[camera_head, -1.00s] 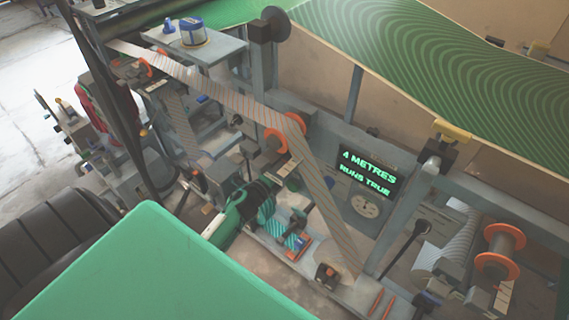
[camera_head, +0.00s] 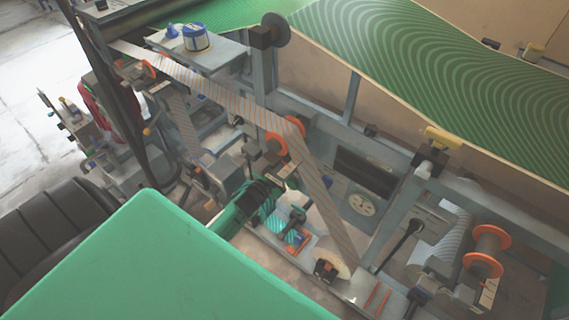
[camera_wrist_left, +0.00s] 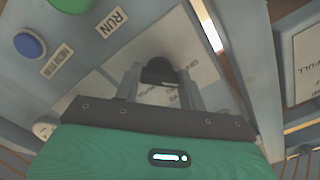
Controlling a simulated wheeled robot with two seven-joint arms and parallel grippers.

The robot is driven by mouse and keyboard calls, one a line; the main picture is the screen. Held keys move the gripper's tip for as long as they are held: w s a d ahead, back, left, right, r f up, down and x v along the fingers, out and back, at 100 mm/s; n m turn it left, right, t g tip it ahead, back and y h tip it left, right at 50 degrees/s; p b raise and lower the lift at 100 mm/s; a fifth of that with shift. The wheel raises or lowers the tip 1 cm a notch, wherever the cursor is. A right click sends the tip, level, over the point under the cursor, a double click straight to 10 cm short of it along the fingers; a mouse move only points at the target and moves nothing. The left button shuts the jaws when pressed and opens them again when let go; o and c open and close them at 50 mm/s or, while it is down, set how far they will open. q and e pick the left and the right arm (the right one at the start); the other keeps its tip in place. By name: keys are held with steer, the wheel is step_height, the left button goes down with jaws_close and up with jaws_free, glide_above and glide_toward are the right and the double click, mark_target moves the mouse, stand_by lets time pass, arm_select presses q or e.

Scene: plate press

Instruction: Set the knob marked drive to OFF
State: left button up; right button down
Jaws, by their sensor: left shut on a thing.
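In the left wrist view, my left gripper (camera_wrist_left: 160,76) has its two fingers closed on the sides of a black knob (camera_wrist_left: 158,69). The knob stands on a grey panel over a pale label plate (camera_wrist_left: 203,65). The plate's lettering is too small to read, and I cannot tell which mark the knob points at. In the head view, my left gripper (camera_head: 262,189) is a green hand with a dark front, reaching in among the machine parts. The knob is hidden there. My right gripper is not in view.
In the wrist view, a blue button (camera_wrist_left: 30,44), a green button (camera_wrist_left: 72,3) and a RUN label (camera_wrist_left: 111,22) lie left of the knob. In the head view, a striped web (camera_head: 325,195) runs beside my gripper, near a dark display (camera_head: 366,172) and a round dial (camera_head: 361,204).

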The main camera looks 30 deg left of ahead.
arm_select(q)
steer(key=n+p, duration=0.1)
steer(key=n, duration=0.2)
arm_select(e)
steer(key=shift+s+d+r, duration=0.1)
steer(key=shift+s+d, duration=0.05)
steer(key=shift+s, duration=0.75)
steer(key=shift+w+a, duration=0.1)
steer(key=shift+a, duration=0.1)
arm_select(q)
steer(key=o, duration=1)
steer(key=shift+s, duration=0.1)
